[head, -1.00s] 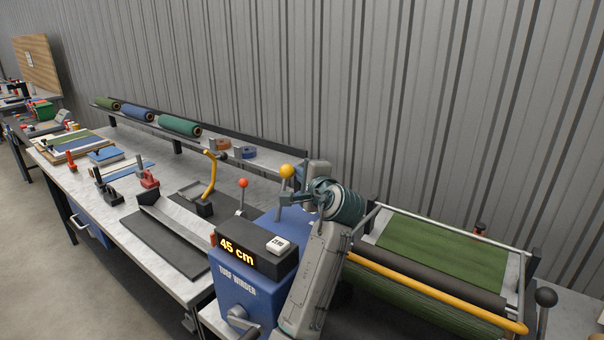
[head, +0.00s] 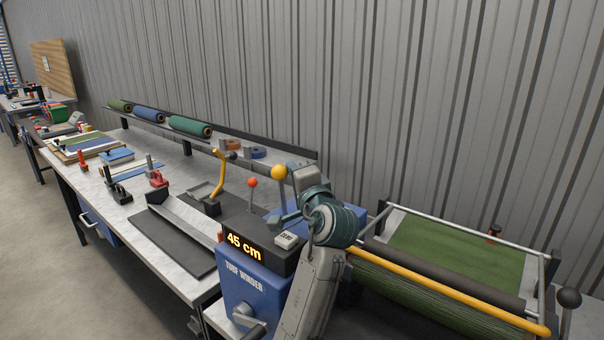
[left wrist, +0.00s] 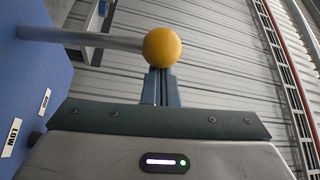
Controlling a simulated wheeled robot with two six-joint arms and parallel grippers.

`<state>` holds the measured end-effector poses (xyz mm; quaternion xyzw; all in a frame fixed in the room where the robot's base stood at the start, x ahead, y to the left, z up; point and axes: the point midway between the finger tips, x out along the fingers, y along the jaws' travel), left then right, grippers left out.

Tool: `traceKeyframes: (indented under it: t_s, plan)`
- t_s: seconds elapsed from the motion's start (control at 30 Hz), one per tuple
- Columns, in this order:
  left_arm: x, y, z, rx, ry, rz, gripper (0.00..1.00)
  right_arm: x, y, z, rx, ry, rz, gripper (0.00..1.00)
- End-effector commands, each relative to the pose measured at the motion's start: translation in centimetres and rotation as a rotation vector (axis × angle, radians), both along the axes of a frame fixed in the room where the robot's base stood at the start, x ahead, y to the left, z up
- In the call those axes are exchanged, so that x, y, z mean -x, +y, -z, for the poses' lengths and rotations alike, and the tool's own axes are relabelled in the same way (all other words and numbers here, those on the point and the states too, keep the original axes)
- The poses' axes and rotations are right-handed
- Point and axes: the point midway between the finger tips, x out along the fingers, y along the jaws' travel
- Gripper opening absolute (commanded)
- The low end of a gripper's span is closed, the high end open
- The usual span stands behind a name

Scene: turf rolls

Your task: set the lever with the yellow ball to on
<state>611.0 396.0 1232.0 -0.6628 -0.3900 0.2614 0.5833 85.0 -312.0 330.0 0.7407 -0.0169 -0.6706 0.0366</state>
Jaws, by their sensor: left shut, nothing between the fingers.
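The yellow ball (head: 279,172) tops a metal lever beside the blue turf winder (head: 245,285). In the left wrist view the ball (left wrist: 161,47) stands at the end of a rod coming in from the left, by a blue panel. My left gripper (left wrist: 160,75) is shut and empty, its fingertips close below the ball in that picture; I cannot tell whether they touch. The on mark is not readable. My right gripper is not in view.
A red-balled lever (head: 252,182) stands left of the yellow one. A display box (head: 245,246) reads 45 cm. A yellow curved handle (head: 218,175) rises from the bench. Green turf (head: 445,250) lies on the roller frame at right. A label on the panel (left wrist: 12,137) reads LOW.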

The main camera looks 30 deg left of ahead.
Motion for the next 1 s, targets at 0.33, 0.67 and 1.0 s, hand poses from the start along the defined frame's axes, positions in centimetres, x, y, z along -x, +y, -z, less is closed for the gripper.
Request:
traceKeyframes:
  t_s: [0.33,0.67,1.0]
  plan:
    - [1.9,0.2,0.0,0.0,0.002,0.0,0.0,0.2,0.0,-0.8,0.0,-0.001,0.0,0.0]
    - [2.2,0.2,0.2,0.0,0.003,0.0,0.0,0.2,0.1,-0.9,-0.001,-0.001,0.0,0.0]
    - [2.0,0.2,0.0,0.0,0.003,0.001,0.0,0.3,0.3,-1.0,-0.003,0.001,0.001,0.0]
